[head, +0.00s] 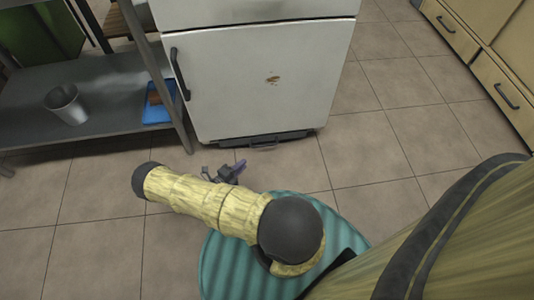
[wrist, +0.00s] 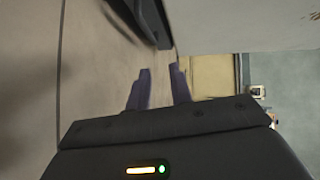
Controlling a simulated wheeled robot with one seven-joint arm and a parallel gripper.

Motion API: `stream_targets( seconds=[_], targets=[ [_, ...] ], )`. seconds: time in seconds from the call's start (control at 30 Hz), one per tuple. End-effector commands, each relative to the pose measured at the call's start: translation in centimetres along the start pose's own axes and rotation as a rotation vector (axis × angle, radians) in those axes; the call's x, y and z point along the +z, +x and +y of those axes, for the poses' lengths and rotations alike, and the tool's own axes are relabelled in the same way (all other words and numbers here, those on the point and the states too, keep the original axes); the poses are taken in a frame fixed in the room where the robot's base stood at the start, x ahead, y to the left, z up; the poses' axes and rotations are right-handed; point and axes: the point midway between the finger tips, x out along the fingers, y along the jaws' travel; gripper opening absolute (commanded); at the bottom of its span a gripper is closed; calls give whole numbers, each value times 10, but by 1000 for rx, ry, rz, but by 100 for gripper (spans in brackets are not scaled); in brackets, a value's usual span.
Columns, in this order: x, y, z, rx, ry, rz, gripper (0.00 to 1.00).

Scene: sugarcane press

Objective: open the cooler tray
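The white cooler (head: 262,85) stands upright at top centre in the head view, with its door shut. A dark tray (head: 235,143) runs along its base at floor level and appears pushed in. Part of the cooler's white side (wrist: 240,18) and the dark base piece (wrist: 152,22), probably the tray, show at the top of the wrist view. My gripper (head: 238,168) is low over the floor, just in front of the tray and apart from it. In the wrist view my gripper (wrist: 161,70) has its two purple fingers apart with nothing between them.
A metal shelf unit (head: 110,112) with a metal cup (head: 66,104) and a blue tray (head: 157,106) stands left of the cooler. Beige drawers (head: 480,60) line the right. The tiled floor (head: 380,135) between is clear.

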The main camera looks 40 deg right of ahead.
Motion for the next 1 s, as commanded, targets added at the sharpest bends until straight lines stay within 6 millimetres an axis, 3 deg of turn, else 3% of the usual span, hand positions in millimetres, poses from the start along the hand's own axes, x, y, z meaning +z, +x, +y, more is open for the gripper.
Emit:
stream_targets(
  seconds=[0.03,0.1,0.57,0.77,1.0],
  targets=[
    [0,5,19,-16,-37,-23,22],
    [1,6,26,-29,-71,-44,22],
    [1,10,26,-34,-86,-52,22],
    [2,32,27,-36,-87,-50,22],
    [4,74,27,-34,-84,-48,22]
  ],
)
